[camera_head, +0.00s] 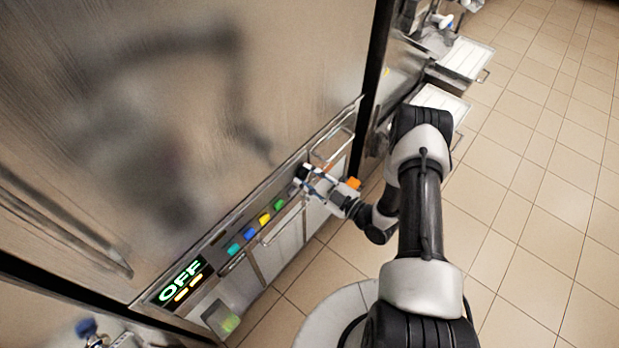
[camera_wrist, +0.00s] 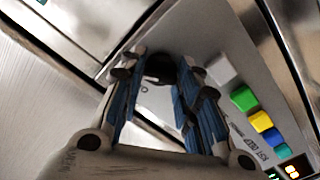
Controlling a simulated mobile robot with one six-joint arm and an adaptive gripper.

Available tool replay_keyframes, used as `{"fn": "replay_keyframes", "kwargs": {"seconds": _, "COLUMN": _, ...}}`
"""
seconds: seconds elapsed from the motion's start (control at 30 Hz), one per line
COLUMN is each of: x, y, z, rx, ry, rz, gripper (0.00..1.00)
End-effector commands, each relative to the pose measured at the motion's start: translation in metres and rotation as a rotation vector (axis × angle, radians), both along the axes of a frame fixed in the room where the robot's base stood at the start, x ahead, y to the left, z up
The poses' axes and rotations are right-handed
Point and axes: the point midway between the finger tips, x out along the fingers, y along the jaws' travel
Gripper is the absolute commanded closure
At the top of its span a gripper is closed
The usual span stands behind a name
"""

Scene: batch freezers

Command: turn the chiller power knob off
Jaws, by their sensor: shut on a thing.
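The black chiller power knob (camera_wrist: 160,68) sits on the grey control panel (camera_head: 225,232) of the steel cabinet. In the wrist view it is between my fingertips, partly covered by them. In the head view the knob (camera_head: 304,171) is a small dark shape at the panel's right end. My gripper (camera_head: 307,180) is shut on the knob, and its fingers also show in the wrist view (camera_wrist: 163,88). The display (camera_head: 181,284) at the panel's left end reads OFF in green, with orange marks below it. The knob's exact pointer angle cannot be read.
Green (camera_head: 279,205), yellow (camera_head: 264,219), blue (camera_head: 249,234) and teal buttons line the panel, close to my gripper's left. A handle rail (camera_head: 283,222) runs below them. Tiled floor (camera_head: 540,210) is clear at the right.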

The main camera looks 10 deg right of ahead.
Motion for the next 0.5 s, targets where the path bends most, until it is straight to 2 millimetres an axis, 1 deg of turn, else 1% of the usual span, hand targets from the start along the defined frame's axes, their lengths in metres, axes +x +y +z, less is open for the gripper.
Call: {"fn": "replay_keyframes", "kwargs": {"seconds": 0.5, "x": 0.0000, "y": -0.0001, "z": -0.0009, "rx": -0.396, "ry": -0.288, "rz": 0.000, "gripper": 0.94}}
